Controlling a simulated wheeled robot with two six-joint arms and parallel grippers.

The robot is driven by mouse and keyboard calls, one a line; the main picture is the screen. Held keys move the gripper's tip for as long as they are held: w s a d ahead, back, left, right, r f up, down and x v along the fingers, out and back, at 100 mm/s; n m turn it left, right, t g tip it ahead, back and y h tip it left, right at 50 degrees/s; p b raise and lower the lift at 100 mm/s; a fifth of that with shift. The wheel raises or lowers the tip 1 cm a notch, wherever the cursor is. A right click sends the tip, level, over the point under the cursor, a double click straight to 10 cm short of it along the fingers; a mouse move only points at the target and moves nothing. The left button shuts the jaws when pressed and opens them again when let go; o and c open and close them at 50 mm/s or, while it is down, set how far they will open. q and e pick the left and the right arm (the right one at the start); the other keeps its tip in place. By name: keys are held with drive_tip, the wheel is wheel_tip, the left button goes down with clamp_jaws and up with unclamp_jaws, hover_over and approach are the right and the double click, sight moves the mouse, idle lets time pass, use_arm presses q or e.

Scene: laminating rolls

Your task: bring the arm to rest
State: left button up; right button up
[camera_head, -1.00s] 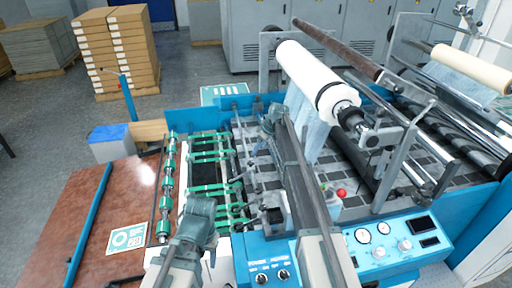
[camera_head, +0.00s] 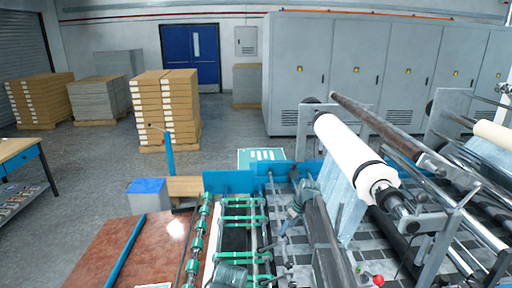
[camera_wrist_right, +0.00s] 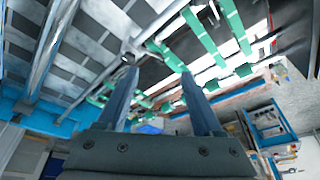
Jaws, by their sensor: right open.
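My right arm (camera_head: 325,238) rises from the bottom of the head view over the laminating machine. Its right gripper (camera_head: 284,226) hangs at the arm's far end, above the machine bed beside the green-banded feed section. In the right wrist view the right gripper (camera_wrist_right: 158,73) has its two blue-grey fingers apart, with nothing between them. Green belts and dark machine parts show beyond the fingertips. Of my left arm only a grey joint (camera_head: 230,276) shows at the bottom edge; the left gripper is out of view.
A white film roll (camera_head: 345,150) sits on the machine at right, its film hanging down. Green-banded feed rollers (camera_head: 197,243) and a brown table (camera_head: 105,242) lie to the left. Stacked cartons (camera_head: 166,105), a blue door (camera_head: 190,55) and grey cabinets (camera_head: 340,70) stand behind; floor between is open.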

drive_tip(key=s+a+f+m+b, duration=0.1)
drive_tip(key=s+a+f+b, duration=0.1)
drive_tip(key=s, duration=0.7)
drive_tip(key=s+a+f+m+g+h+b, duration=0.1)
drive_tip(key=s+a+f, duration=0.3)
drive_tip(key=s, duration=0.6)
drive_tip(key=s+a+f+g+h+b, duration=0.1)
drive_tip(key=s+a+f+b, duration=0.2)
drive_tip(key=s, duration=0.7)
drive_tip(key=shift+a+m+b, duration=0.4)
drive_tip(key=shift+a, duration=0.55)
drive_tip(key=s, duration=0.4)
drive_tip(key=s+f+m+h+b, duration=0.1)
drive_tip(key=s, duration=0.2)
drive_tip(key=s+f+h+b, duration=0.1)
drive_tip(key=s, duration=0.3)
drive_tip(key=shift+s+f+m+g, duration=0.1)
drive_tip(key=shift+s+m+g, duration=0.2)
drive_tip(key=shift+m+g, duration=0.1)
drive_tip(key=shift+a, duration=0.1)
